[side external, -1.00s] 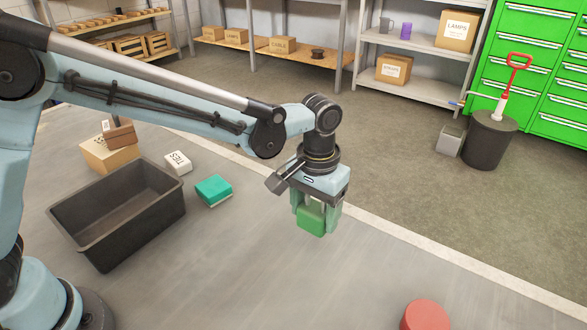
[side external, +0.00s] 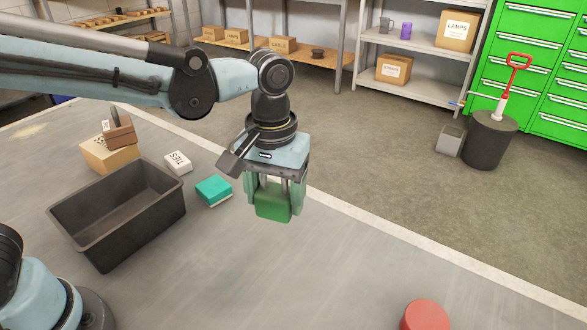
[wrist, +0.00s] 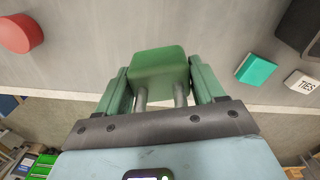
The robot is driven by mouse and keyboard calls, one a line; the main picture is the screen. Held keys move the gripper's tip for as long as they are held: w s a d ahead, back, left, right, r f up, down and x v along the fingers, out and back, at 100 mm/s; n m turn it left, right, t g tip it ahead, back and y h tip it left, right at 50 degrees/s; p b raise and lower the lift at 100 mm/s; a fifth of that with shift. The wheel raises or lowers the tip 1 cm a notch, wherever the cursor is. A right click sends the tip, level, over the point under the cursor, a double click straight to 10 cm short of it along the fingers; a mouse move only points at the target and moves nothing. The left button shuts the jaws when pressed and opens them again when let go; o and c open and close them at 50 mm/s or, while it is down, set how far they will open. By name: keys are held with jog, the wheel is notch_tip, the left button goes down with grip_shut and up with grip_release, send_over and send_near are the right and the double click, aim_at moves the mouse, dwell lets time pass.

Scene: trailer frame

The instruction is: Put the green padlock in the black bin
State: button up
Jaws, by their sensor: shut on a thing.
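The green padlock (side external: 273,205) is held between the fingers of my gripper (side external: 275,190), above the grey surface and to the right of the bin. In the wrist view the padlock's green body (wrist: 160,68) sits between the two green fingers, with its grey shackle legs pointing back toward the palm of my gripper (wrist: 160,80). The black bin (side external: 120,222) stands open on the left of the side view, and the part of its inside that shows is empty. A corner of the bin also shows in the wrist view (wrist: 298,22).
A teal box (side external: 213,189) and a white TIES box (side external: 178,163) lie just right of the bin. A cardboard box (side external: 105,156) with a brown item on top stands behind it. A red round object (side external: 426,315) sits at the front right. The middle surface is clear.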

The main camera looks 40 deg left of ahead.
jog(key=s+a+n, duration=0.2)
jog(key=a+n, duration=0.5)
jog(key=a, duration=1)
jog(key=n, duration=0.8)
send_near(122, 210)
jog(key=s+d+r, duration=0.2)
jog(key=d+r, duration=0.2)
jog(key=d, duration=0.2)
jog(key=shift+w+a+f, duration=0.1)
jog(key=shift+w+f, duration=0.05)
jog(key=shift+f, duration=2.15)
jog(key=shift+w+a+f, duration=0.1)
jog(key=shift+f, duration=2.2)
jog(key=shift+f, duration=0.1)
jog(key=o, duration=1.4)
